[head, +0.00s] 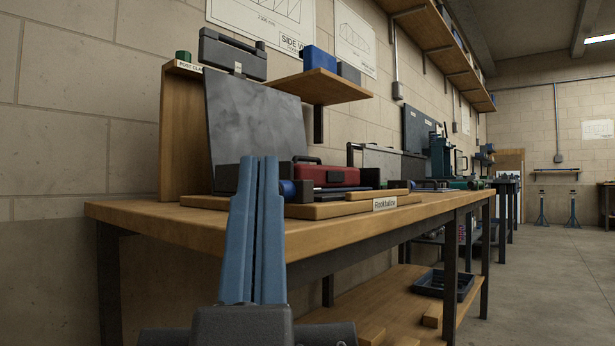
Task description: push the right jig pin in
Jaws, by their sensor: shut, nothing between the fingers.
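My gripper (259,165) rises from the bottom of the head view, its two long blue fingers together and empty. It stands in front of a wooden board (330,208) on the workbench. Just right of the fingers, a short blue round piece (287,190) sticks out beside a dark block (302,191); it looks like a jig pin. Another dark block (228,179) shows left of the fingers. The fingers hide what lies between the blocks. I cannot tell how far the blue piece is in, or whether the fingers touch it.
The workbench (150,212) carries a grey upright panel (252,125), a red case (328,175) and a "Rooktallow" label (385,204). A wooden shelf (318,86) juts from the wall above. A lower shelf (395,290) holds a dark tray (445,284).

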